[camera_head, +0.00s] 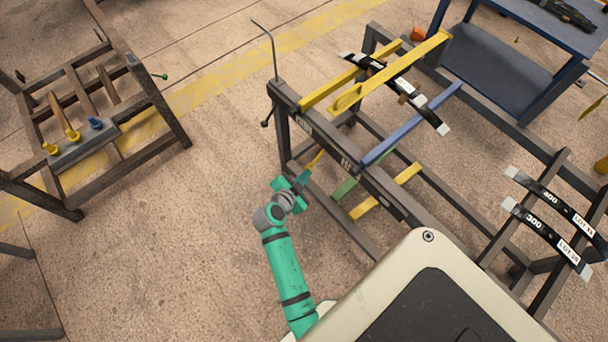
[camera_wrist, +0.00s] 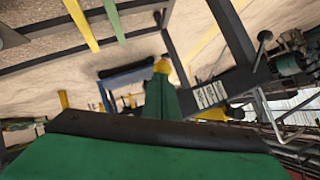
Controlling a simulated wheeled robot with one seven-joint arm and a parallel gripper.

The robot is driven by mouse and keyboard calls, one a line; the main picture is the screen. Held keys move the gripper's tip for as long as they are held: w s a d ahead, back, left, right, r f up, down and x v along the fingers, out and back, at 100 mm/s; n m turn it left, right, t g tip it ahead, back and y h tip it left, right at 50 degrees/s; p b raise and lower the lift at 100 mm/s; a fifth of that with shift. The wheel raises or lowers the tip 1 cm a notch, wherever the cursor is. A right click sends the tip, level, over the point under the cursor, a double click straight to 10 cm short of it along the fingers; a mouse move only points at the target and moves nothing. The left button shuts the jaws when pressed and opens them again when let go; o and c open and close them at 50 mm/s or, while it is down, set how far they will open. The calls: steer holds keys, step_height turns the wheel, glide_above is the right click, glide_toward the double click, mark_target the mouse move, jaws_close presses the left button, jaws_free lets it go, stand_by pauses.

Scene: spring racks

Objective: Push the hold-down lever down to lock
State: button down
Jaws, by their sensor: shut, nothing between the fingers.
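A thin dark bent rod (camera_head: 273,52), which looks like the hold-down lever, stands upright at the near left corner of the dark rack (camera_head: 345,160), its top bent to the left. A bent rod (camera_wrist: 262,100) and a ball-ended rod (camera_wrist: 265,40) show at right in the wrist view; I cannot tell which is the lever. My gripper (camera_head: 316,160) is shut and empty beside the rack's front rail, below and right of the rod and apart from it. Its yellow tip (camera_wrist: 162,66) shows in the wrist view.
Two more springs (camera_head: 548,217) lie at right. Another rack (camera_head: 90,130) stands at left. Floor between the racks is clear.

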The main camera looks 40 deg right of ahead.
steer(key=v, duration=1.3)
steer(key=shift+s, duration=0.45)
steer(key=shift+d, duration=0.15)
steer(key=s+a+f+n+t+y, duration=0.1)
steer(key=s+a+n+t+y, duration=0.25)
steer(key=a+n, duration=0.4)
steer(key=s+a+f+n+t+y, duration=0.1)
steer(key=s+a+n+t+y, duration=0.3)
steer(key=a, duration=0.6)
steer(key=s+a+r+n+t+y, duration=0.1)
steer(key=s+a+r+n, duration=0.1)
steer(key=s+r+n, duration=0.2)
steer(key=s+a+r+n+t+y, duration=0.2)
steer(key=s+r+n, duration=0.2)
steer(key=s+r, duration=0.4)
step_height(320, 180, up, 3)
steer(key=shift+a+f+n, duration=0.1)
steer(key=shift+a+n, duration=0.25)
steer(key=shift+a, duration=0.05)
steer(key=shift+t+y, duration=0.25)
